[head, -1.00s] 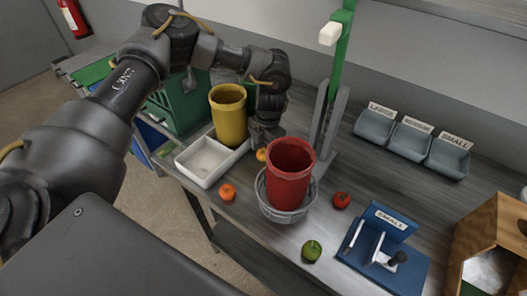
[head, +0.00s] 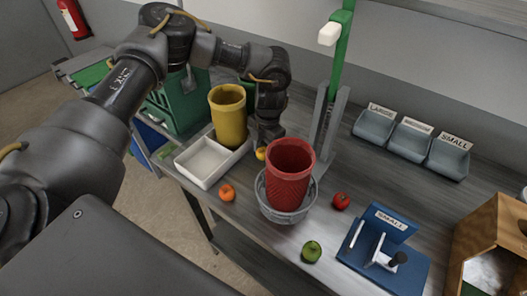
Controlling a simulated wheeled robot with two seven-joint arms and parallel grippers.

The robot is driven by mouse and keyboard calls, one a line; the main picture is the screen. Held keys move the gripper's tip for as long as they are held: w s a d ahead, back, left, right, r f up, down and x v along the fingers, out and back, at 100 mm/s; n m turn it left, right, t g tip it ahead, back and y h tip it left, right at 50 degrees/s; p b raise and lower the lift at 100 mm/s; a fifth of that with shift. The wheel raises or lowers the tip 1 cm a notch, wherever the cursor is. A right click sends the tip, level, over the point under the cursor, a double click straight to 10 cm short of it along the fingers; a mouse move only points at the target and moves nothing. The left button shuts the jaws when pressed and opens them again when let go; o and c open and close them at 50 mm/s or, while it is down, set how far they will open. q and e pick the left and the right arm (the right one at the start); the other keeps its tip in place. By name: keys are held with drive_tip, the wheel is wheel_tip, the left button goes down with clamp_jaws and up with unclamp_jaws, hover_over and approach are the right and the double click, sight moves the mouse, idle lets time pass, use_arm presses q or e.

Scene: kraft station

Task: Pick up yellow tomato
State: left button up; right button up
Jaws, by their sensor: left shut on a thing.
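The yellow tomato (head: 261,154) is small in the head view. It sits behind and left of the red cup, between the yellow cup and the grey basket, and is partly hidden. My left gripper (head: 265,143) points down over it, shut on it; the fingertips are mostly hidden behind the red cup and the tomato. I cannot tell whether the tomato is clear of the table. My right gripper is not in view.
The red cup (head: 289,172) stands in the grey basket (head: 284,213) close by. A yellow cup (head: 228,115), white tray (head: 203,162), orange tomato (head: 227,192), red tomato (head: 341,200), green tomato (head: 312,251) and blue stand (head: 385,262) share the table.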

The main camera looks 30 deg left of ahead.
sight(264, 149)
use_arm(q)
wheel_tip(264, 149, up, 17)
drive_tip(key=b, duration=0.2)
drive_tip(key=shift+b, duration=0.4)
drive_tip(key=shift+r, duration=0.1)
